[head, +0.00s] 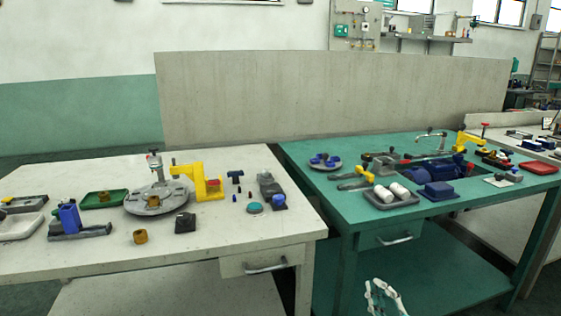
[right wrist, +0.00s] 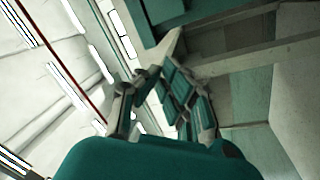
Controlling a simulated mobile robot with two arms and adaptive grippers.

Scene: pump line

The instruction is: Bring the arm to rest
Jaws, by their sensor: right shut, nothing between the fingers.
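My right gripper (head: 383,298) shows at the bottom of the head view, in front of the green table and below its top. It is shut and empty. In the right wrist view my right gripper's fingers (right wrist: 165,85) come together at their tips, with nothing between them. My left gripper is not in the head view.
A white table (head: 100,255) on the left holds a yellow clamp (head: 208,183), a round grey plate (head: 150,206) and small parts. A green table (head: 345,205) on the right holds a blue pump (head: 432,168) and a tray with white cylinders (head: 392,191). A grey panel (head: 320,95) stands behind.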

